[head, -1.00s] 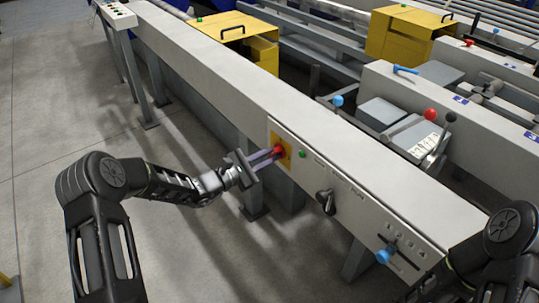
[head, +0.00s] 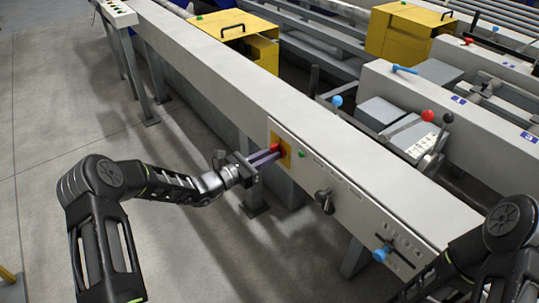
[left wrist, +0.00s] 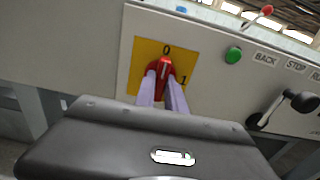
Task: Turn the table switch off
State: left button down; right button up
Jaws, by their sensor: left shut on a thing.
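The table switch is a red knob (head: 275,148) on a yellow plate (head: 286,157) on the side of the long grey table. In the left wrist view the red knob (left wrist: 160,66) has a white line that points up toward the "0" mark. The "1" lies to its lower right on the yellow plate (left wrist: 140,50). My left gripper (head: 272,154) is shut on the knob, with its two pale fingers (left wrist: 162,88) on either side. The fingers hide the knob's lower part. My right arm shows at the lower right, but its gripper is out of view.
Right of the switch are a green button (head: 302,154), a black crank handle (head: 325,201) and a blue-knobbed slider (head: 381,254). Yellow machine boxes (head: 248,38) stand behind the table. The floor left of the table is clear.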

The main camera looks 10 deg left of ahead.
pick_arm(q)
jog(key=c, duration=1.4)
grip_release()
jog(key=shift+s+a, duration=0.1)
jog(key=v, duration=0.7)
jog(key=shift+s, duration=0.25)
jog(key=shift+a, duration=0.15)
